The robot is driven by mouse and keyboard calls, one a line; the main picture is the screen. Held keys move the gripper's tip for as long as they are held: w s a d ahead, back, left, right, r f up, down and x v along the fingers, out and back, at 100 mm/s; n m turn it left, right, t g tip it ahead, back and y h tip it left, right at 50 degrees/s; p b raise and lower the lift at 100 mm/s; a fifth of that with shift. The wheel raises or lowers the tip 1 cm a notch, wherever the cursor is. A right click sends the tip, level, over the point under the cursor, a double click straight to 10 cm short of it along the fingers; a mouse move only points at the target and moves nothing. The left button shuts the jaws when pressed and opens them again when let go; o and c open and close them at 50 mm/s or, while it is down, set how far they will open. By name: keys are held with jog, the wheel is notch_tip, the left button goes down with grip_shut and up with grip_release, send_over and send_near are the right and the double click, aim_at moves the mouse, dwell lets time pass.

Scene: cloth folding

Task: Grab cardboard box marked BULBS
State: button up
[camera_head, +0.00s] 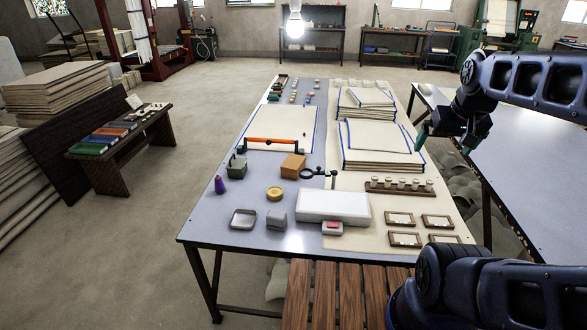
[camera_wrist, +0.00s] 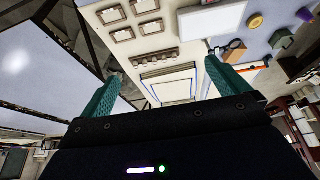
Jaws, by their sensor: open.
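A small brown cardboard box (camera_head: 292,166) sits on the table (camera_head: 232,226), left of its middle; no marking on it is readable. A brown box shape (camera_wrist: 234,50), likely the same one, shows beyond the right finger in the wrist view. My gripper (camera_head: 443,144) is above the table's right side, well to the right of the box and apart from it. In the wrist view its teal fingers (camera_wrist: 163,72) are spread wide with nothing between them.
Near the box are a green container (camera_head: 237,168), a magnifier (camera_head: 307,173), an orange-handled tool (camera_head: 272,141) and a white slab (camera_head: 333,206). Stacked cloths (camera_head: 378,150) lie between it and my gripper. Another table (camera_head: 520,175) stands right.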

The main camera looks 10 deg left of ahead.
jog(key=w+a+r+n+h, duration=0.15)
jog(key=w+n, duration=0.25)
jog(key=w, duration=0.5)
jog(key=w+a+n+y, duration=0.1)
jog(key=w+a+n, duration=0.3)
jog(key=w, duration=0.6)
jog(key=n, duration=2.5)
send_over(293, 162)
jog(key=s, duration=0.4)
jog(key=shift+h, duration=0.35)
jog(key=f, duration=3.8)
jog(key=shift+w+a, duration=0.2)
jog(key=shift+a, duration=0.2)
jog(key=shift+w+f, duration=0.1)
jog(key=shift+f, duration=0.4)
jog(key=x, duration=0.4)
jog(key=shift+f, duration=0.15)
jog(key=shift+w+x, duration=0.2)
jog(key=shift+x, duration=1.25)
jog(key=shift+w+x, duration=0.25)
jog(key=shift+x, duration=1.2)
